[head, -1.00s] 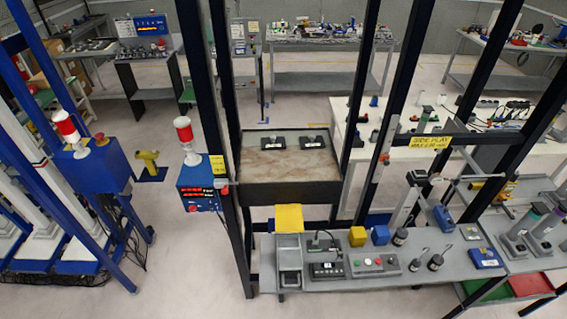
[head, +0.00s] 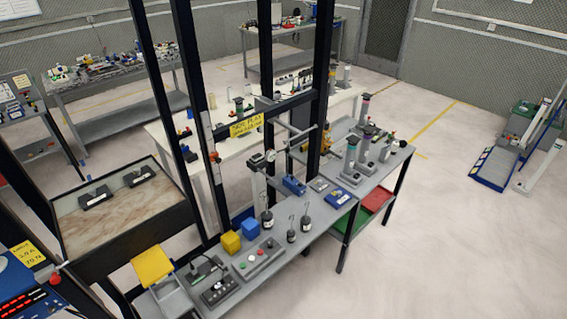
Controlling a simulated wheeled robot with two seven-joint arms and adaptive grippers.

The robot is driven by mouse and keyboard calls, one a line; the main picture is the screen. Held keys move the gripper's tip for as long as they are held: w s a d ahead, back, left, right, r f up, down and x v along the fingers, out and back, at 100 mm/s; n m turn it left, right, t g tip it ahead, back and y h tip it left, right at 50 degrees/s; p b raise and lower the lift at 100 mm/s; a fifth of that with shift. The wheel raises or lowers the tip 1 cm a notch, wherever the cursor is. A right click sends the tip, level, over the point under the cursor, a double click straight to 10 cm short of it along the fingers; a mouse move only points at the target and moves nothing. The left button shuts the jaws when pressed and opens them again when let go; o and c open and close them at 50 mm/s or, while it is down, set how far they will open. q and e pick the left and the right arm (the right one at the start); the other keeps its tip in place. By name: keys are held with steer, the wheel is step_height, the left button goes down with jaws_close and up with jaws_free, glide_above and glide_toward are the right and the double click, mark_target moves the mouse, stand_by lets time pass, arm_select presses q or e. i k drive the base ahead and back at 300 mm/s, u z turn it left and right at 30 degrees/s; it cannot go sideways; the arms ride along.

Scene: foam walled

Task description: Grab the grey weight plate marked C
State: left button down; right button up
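I cannot make out a grey weight plate marked C; any letters are too small to read. Several dark hooked weights with pale labels (head: 267,221) stand on the grey bench (head: 318,217). Two dark flat pieces with white labels, one nearer (head: 95,198) and one farther (head: 140,177), lie on the brown-topped table (head: 120,222) at left. Neither of my grippers shows in the head view.
A yellow block (head: 231,242) and a blue block (head: 250,229) sit beside a button box (head: 259,258) on the bench. Dark frame posts (head: 178,120) rise behind it. Open floor (head: 450,240) lies to the right.

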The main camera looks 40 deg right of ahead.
mark_target(319, 185)
steer(key=z, duration=1.7)
